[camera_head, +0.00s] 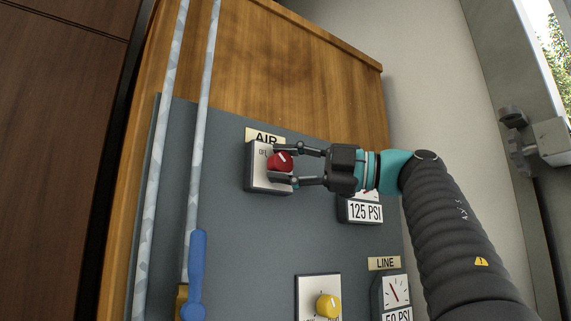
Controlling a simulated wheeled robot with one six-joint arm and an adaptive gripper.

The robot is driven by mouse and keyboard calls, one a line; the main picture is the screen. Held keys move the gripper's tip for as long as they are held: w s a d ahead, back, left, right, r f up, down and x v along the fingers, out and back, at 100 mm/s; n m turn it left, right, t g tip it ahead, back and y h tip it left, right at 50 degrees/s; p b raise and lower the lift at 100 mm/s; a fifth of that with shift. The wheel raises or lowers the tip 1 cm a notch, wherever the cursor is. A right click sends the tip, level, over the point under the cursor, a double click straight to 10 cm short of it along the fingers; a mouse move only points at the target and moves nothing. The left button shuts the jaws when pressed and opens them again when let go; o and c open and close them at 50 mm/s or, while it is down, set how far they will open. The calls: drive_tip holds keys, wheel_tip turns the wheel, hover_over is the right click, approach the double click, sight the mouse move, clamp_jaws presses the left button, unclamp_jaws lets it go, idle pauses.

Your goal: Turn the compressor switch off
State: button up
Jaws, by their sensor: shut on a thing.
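A red rotary knob (279,162) sits on a pale switch plate (258,177) under an "AIR" label (265,138). An "OFF" marking shows at the plate's upper left. My gripper (283,163) reaches in from the right and is shut on the red knob, one finger above and one below. A white pointer line shows on the knob's face, tilted toward the upper left. The fingers hide part of the plate's right side and any marking there.
A gauge marked "125 PSI" (364,211) is partly hidden behind my gripper. Below are a yellow knob (328,306) and a "LINE" gauge (396,292). Two pale hoses and a blue handle (194,275) run down the left. A window latch (522,140) is at right.

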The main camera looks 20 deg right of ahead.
idle(0.6)
drive_tip(key=o, duration=1.1)
drive_tip(key=shift+o, duration=0.2)
drive_tip(key=v, duration=1.2)
drive_tip(key=shift+r, duration=0.1)
